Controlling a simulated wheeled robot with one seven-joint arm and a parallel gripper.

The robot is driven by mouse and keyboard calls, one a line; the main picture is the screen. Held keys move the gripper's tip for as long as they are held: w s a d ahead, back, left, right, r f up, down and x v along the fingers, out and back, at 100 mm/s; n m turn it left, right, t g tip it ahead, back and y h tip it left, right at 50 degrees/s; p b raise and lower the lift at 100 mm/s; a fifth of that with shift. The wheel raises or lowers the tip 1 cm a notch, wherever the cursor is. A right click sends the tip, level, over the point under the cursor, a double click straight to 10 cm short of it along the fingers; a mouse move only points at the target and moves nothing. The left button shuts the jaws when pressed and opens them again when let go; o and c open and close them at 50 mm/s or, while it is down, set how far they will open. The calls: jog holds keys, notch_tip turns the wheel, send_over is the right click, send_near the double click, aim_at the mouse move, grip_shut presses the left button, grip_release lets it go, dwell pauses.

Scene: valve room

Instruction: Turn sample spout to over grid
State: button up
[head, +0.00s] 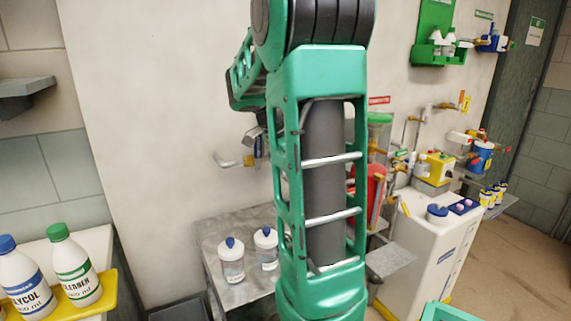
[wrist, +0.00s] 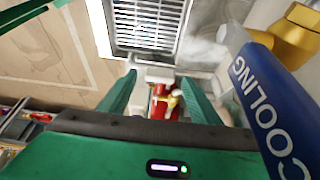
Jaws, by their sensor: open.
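A pale spout on a brass fitting, likely the sample spout (head: 228,161), sticks out from the wall left of my arm in the head view. In the wrist view a metal grid (wrist: 148,22) lies ahead of my gripper. A blue cylinder marked COOLING (wrist: 262,105) with a brass fitting (wrist: 296,40) stands at the right. My gripper (wrist: 158,77) is open, its green fingers apart. A red and yellow item shows between them, but whether it is inside the jaws or beyond them is unclear. The spout cannot be surely picked out in the wrist view.
Two white bottles with blue caps (head: 231,262) stand on a grey metal table (head: 213,232) below the spout. Larger bottles (head: 75,265) stand on a yellow-edged shelf at the left. Valves, a red container and a white cabinet (head: 428,245) crowd the right. My arm hides the middle.

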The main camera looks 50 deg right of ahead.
jog(key=v, duration=0.9)
jog(key=shift+r, duration=0.35)
jog(key=shift+w+a, duration=0.1)
jog(key=shift+w, duration=0.05)
